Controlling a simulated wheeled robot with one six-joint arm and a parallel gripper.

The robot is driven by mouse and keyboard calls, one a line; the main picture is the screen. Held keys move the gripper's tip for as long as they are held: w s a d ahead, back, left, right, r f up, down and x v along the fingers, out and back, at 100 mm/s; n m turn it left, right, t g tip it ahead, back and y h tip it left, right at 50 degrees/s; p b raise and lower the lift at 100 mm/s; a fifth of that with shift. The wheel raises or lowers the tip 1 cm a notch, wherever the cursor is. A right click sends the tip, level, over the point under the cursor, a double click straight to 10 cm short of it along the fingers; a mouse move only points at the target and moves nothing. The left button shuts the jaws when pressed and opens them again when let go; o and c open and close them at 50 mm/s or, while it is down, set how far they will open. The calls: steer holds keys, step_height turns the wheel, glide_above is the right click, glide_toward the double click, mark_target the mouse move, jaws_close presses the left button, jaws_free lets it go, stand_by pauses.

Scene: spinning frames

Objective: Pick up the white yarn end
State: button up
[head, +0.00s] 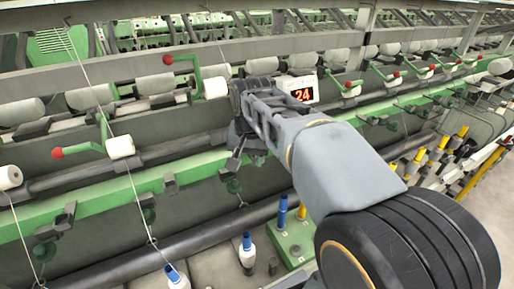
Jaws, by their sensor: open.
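My gripper (238,160) is in the middle of the head view, in front of the machine and just below a white roll (215,87). Its jaws are open and I see nothing between them. A thin white yarn (138,203) runs down from a white bobbin (120,147) to the left of my gripper. Another white yarn (24,238) hangs at the far left below a second bobbin (9,177). Both yarns are apart from my gripper. I cannot make out a loose yarn end; my arm hides part of the machine behind it.
Green levers with red knobs (58,153) stick out along the frame. Blue-topped spools (247,252) stand below, and yellow tubes (437,147) stand at the right. Grey floor (497,212) shows at the right edge.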

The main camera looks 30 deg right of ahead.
steer(key=w+d+r+m+g, duration=0.2)
steer(key=w+d+r+m, duration=0.4)
steer(key=r, duration=0.3)
steer(key=shift+m, duration=0.8)
step_height(320, 180, down, 8)
steer(key=shift+w+a, duration=0.15)
steer(key=shift+f+p, duration=0.55)
steer(key=shift+f, duration=2.15)
steer(key=shift+c, duration=0.3)
steer(key=c, duration=0.7)
